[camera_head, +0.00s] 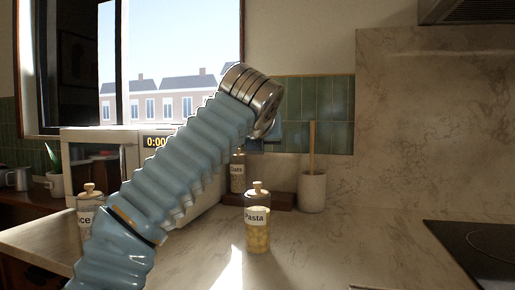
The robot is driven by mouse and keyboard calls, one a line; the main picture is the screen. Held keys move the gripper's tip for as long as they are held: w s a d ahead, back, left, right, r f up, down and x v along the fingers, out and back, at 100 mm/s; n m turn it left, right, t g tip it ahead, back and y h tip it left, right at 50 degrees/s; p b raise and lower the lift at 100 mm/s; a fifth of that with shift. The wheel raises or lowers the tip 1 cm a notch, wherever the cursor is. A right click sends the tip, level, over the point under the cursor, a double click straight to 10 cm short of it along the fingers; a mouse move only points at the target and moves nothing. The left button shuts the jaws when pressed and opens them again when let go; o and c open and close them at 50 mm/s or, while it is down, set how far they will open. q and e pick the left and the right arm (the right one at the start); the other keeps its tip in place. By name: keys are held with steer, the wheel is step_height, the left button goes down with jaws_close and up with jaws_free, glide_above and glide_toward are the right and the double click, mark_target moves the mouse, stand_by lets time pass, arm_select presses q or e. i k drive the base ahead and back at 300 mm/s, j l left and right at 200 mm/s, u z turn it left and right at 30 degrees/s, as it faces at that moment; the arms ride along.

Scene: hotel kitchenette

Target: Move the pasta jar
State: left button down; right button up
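The pasta jar (257,230) is a clear jar with a "Pasta" label, yellow contents and a knobbed stopper. It stands upright on the marble counter (330,245), right of my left arm, with nothing touching it that I can see. My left arm, in a pale blue ribbed sleeve, rises from the lower left to a metal wrist joint above and behind the jar. Beyond the joint only a small dark part (266,133) shows; the fingers are hidden, so their state is unclear. My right gripper is out of view.
An oats jar (238,179) stands behind on a dark wooden stand (283,201), beside a utensil crock (313,192). A rice jar (89,201) and a microwave (98,152) are left, partly behind my arm. A cooktop (480,247) is right; counter between is clear.

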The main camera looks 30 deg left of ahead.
mark_target(258, 223)
steer(key=k+l, duration=0.5)
steer(key=k, duration=0.15)
steer(key=k+l, duration=0.55)
steer(key=k, duration=0.15)
